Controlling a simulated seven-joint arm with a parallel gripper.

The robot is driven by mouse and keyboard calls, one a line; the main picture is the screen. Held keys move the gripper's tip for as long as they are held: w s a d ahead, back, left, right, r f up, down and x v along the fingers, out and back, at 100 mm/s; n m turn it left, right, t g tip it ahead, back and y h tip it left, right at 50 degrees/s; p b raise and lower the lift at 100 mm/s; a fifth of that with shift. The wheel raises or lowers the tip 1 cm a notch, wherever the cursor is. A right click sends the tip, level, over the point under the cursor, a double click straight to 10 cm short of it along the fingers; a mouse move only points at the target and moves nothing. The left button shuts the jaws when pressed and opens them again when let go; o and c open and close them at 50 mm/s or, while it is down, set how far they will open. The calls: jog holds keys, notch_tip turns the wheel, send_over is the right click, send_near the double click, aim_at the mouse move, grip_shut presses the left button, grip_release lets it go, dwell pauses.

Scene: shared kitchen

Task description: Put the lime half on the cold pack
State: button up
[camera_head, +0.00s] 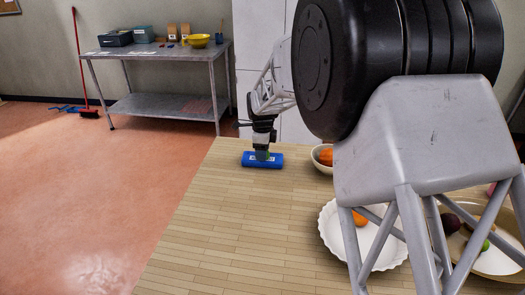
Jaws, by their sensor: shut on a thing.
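The blue cold pack (273,161) with a pale label lies flat near the far left corner of the wooden table. My gripper (262,151) points down right over the cold pack. It is shut on the small green lime half (262,155), which is seen between the fingertips. The lime half is at or just above the top of the pack; I cannot tell whether it touches. My fingers hide part of the lime half and some of the pack's label.
A bowl with an orange item (326,157) stands right of the pack. A white fluted dish (331,236) and a wide bowl (491,262) with produce are nearer, partly behind my arm. The table's (236,235) left part is clear. A metal table (160,53) stands behind.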

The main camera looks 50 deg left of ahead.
jog(key=o, duration=0.9)
jog(key=shift+f, duration=0.1)
notch_tip(320, 180, up, 12)
jog(key=shift+r, duration=0.15)
dwell(0.7)
jog(key=shift+d, duration=0.1)
dwell(0.4)
